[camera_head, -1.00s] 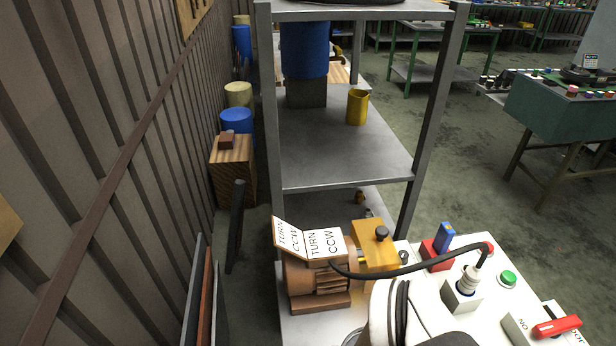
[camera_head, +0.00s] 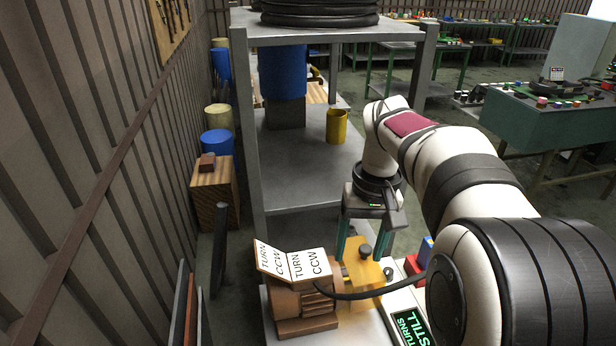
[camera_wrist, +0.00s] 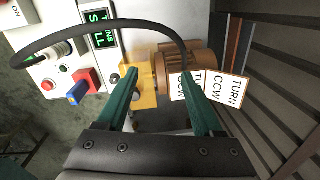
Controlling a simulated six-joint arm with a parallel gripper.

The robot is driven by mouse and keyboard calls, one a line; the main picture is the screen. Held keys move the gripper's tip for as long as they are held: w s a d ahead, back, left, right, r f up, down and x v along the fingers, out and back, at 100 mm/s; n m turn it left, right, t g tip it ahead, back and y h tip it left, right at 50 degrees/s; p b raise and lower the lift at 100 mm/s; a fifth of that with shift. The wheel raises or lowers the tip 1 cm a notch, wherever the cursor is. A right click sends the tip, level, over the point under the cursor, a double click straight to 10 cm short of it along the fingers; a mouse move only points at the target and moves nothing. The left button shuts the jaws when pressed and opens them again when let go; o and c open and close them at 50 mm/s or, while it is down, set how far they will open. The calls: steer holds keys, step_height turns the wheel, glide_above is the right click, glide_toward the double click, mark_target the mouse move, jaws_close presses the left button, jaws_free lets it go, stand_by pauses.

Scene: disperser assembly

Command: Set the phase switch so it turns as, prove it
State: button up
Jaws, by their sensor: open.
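A copper-coloured motor (camera_head: 305,312) carries a folded white card (camera_head: 312,266) reading TURN CCW; the motor (camera_wrist: 203,60) also shows in the wrist view. A yellow block (camera_head: 362,262) with a black knob (camera_head: 365,251) sits against the motor's shaft end. My gripper (camera_head: 367,245) is open and empty above the yellow block, its green fingers apart; in the wrist view my gripper (camera_wrist: 157,78) frames the block's side. The red phase switch with its blue lever (camera_wrist: 77,93) stands on the white panel. A display (camera_wrist: 98,30) reads TURNS STILL.
A black cable (camera_wrist: 120,27) arches from the panel plug (camera_wrist: 55,52) to the motor. A red button (camera_wrist: 47,85) is near the plug. A grey shelf (camera_head: 310,170) holds a yellow mug (camera_head: 337,126) and a blue drum (camera_head: 281,72). The ribbed wall is close at left.

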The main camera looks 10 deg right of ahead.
steer(key=w+d+f, duration=0.2)
steer(key=w+d, duration=0.4)
steer(key=n, duration=0.2)
glide_toward(389, 271)
steer(key=shift+h, duration=0.4)
steer(key=f, duration=0.8)
steer(key=shift+a+f, duration=0.4)
jaws_close()
